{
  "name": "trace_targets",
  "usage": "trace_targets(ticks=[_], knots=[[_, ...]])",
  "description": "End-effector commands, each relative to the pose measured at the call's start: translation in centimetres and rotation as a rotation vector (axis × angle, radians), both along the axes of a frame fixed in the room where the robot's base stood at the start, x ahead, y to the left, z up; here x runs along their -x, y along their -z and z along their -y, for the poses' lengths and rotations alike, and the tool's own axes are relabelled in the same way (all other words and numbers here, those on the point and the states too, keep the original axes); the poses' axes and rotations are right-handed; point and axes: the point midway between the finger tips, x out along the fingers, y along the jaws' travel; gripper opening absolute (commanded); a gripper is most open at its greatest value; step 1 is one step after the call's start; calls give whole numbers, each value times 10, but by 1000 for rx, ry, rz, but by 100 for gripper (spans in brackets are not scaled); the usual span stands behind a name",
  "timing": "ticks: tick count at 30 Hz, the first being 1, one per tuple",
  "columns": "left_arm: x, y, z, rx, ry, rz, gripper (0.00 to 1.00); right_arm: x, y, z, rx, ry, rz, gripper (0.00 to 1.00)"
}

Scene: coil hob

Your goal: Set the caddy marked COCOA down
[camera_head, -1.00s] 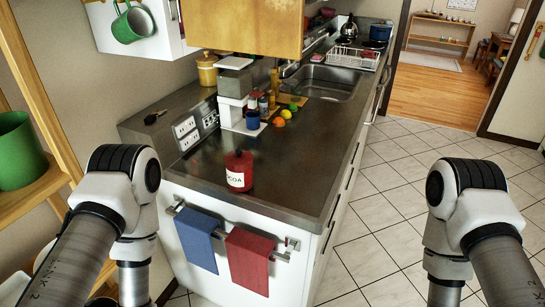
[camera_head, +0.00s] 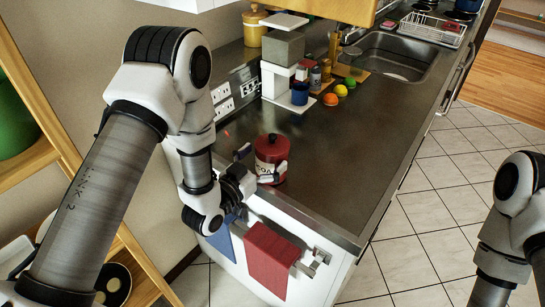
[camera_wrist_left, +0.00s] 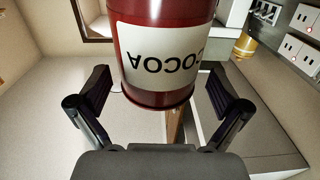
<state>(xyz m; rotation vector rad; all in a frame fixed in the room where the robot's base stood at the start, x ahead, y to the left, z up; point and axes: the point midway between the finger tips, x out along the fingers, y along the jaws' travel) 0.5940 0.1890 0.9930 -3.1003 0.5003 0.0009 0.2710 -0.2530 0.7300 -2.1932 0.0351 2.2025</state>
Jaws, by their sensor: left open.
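The red caddy (camera_head: 271,150) with a dark lid knob and a white COCOA label stands upright on the counter (camera_head: 330,170) near its front edge. In the left wrist view, the caddy (camera_wrist_left: 165,48) fills the upper middle, its label upside down. My left gripper (camera_head: 258,166) is at the caddy's near side. It is open, with one finger to each side of the caddy in the wrist view and gaps showing. Part of the caddy's lower front is hidden by the gripper. My right gripper is out of view; only part of that arm shows.
Behind the caddy stand a grey and white machine with a blue cup (camera_head: 300,93), several small jars, and an orange, a lemon and a lime. A sink (camera_head: 390,58) lies farther back. Blue and red towels (camera_head: 270,262) hang below the front edge. The counter's right side is clear.

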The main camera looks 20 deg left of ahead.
Motion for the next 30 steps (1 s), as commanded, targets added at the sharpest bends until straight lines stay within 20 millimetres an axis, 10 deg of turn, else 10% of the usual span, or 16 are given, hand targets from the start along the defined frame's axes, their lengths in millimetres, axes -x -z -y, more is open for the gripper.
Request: trace_targets(ticks=[11, 19, 30], knots=[[-30, -1, 11, 0, -1, -3, 100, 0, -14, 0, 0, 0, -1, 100], [-30, -1, 11, 0, -1, -3, 15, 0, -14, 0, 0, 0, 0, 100], [-33, -8, 11, 0, -1, 0, 15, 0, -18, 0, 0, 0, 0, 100]])
